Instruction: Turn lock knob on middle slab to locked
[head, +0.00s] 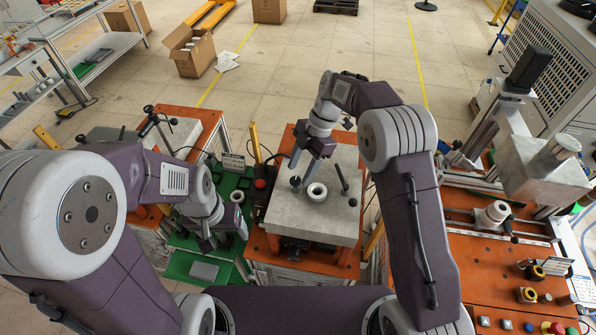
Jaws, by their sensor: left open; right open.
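The middle slab (305,224) is a grey block on an orange table in the centre of the head view. A black knob (295,182) sits near its left edge. A black rod with ball ends (343,181) stands on the slab's right part, and a white ring-shaped part (317,192) lies between them. I cannot tell which position the lock is in. My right gripper (304,172) is open, pointing down over the slab, close to the black knob; contact is unclear. My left gripper (207,246) is open and low over the green surface left of the slab.
A green table (178,268) with a grey plate (204,271) lies left of the slab. A red button (260,183) and a yellow post (255,143) stand at the slab's left. An orange bench (455,275) with knobs and a clamp is on the right.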

